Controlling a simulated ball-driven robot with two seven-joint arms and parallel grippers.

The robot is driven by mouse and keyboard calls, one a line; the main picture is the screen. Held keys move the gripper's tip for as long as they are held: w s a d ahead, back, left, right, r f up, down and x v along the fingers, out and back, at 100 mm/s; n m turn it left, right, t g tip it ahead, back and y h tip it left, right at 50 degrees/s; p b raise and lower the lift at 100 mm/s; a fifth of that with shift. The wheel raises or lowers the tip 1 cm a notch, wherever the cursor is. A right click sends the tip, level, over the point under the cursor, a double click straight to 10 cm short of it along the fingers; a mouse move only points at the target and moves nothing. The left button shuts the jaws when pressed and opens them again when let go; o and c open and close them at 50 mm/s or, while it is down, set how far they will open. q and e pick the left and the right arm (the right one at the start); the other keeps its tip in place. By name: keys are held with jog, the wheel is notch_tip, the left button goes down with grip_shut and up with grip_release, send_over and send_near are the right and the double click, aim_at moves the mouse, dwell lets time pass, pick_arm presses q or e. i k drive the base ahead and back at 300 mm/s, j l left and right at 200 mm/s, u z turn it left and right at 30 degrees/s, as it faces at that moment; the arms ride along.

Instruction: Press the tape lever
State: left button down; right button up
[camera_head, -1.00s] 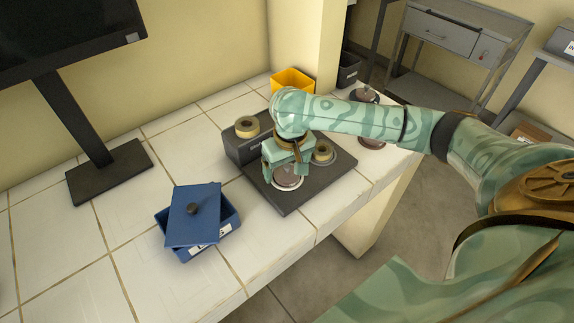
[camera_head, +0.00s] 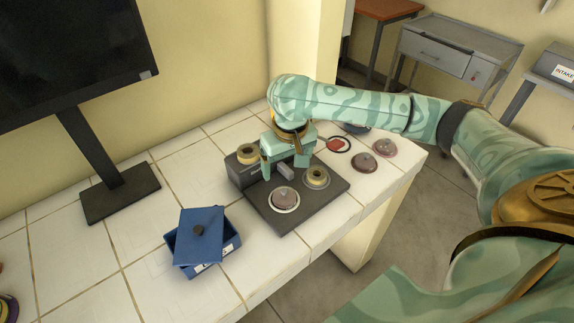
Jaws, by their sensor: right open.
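A dark tape station (camera_head: 318,206) lies on the white tiled bench. It has a raised block with a tan tape roll (camera_head: 247,153) at its back left and a second tan roll (camera_head: 317,177) on its right. A round dish (camera_head: 285,198) with a brownish lid sits on its front part. A small grey piece (camera_head: 286,171), possibly the tape lever, shows between the two rolls. My right gripper (camera_head: 284,168) points down over the station, open, its fingers on either side of the grey piece. I cannot tell whether they touch it. My left gripper is not in view.
A monitor stand (camera_head: 118,195) is further left. Lidded dishes (camera_head: 384,148) and a red item (camera_head: 335,145) lie right of the station, near the bench edge.

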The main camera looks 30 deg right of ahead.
aim_at(335, 145)
jog(key=z, duration=1.05)
